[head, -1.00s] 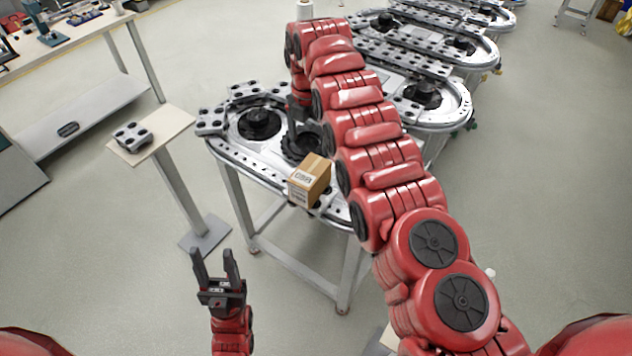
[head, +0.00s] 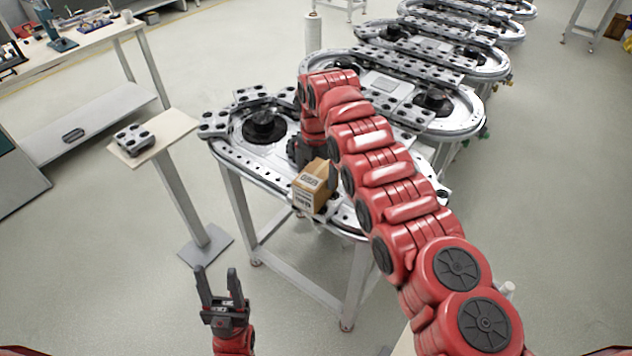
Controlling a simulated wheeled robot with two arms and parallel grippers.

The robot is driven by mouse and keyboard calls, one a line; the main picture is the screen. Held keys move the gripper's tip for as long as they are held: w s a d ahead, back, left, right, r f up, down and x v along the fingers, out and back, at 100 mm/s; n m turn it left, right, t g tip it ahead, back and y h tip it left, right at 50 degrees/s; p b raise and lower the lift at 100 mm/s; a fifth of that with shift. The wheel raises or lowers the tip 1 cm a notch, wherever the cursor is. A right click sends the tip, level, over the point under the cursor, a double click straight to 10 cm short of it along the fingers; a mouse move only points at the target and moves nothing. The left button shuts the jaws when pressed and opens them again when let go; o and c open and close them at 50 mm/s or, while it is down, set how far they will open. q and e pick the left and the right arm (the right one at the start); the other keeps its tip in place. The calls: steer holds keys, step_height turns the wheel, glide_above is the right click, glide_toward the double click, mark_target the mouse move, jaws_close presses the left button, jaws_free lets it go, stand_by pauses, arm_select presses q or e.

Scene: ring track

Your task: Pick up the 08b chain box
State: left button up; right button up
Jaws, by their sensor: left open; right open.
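A small brown cardboard box (head: 309,192) with a printed label sits at the near edge of the ring track (head: 232,152). The label is too small to read surely. My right arm reaches over the track from the lower right, and its gripper (head: 322,168) is at the box, with a dark finger against or just beside the box's right side. The other finger is mostly hidden, and I cannot tell whether they touch. My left gripper (head: 218,272) is open and empty, pointing up, low in front of the track and apart from it.
A small stand (head: 153,140) holding a grey chain link (head: 134,139) is left of the track. A workbench (head: 75,40) with tools is at the upper left. More track loops (head: 440,70) extend behind.

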steer(key=shift+f+p, duration=0.6)
steer(key=shift+f, duration=1)
jaws_close()
